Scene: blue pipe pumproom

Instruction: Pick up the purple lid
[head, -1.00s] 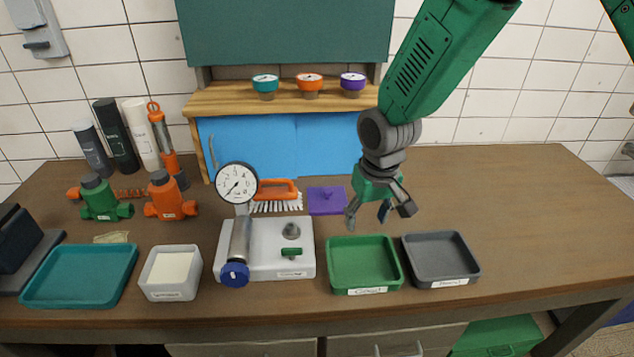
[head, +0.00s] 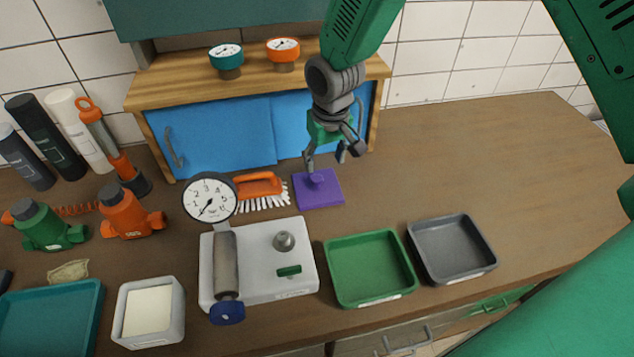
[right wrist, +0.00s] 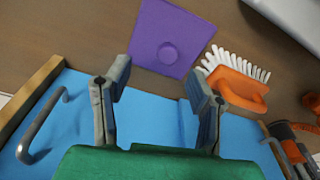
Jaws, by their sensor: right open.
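The purple lid (head: 320,192) is a flat square plate with a round knob, lying on the bench just in front of the blue cabinet. My right gripper (head: 332,158) is open and empty, above the lid's back part, with its fingers pointing down. In the right wrist view the lid (right wrist: 168,36) and its knob lie beyond the two spread fingers of the right gripper (right wrist: 162,88), nothing between them. I cannot tell the exact height of the fingers over the lid. My left gripper is not in view.
An orange brush (head: 260,185) lies close left of the lid. The blue cabinet (head: 230,135) stands right behind it. A green tray (head: 330,285) and grey tray (head: 455,272) sit in front, with a white base and gauge (head: 210,198) at left. The bench at right is clear.

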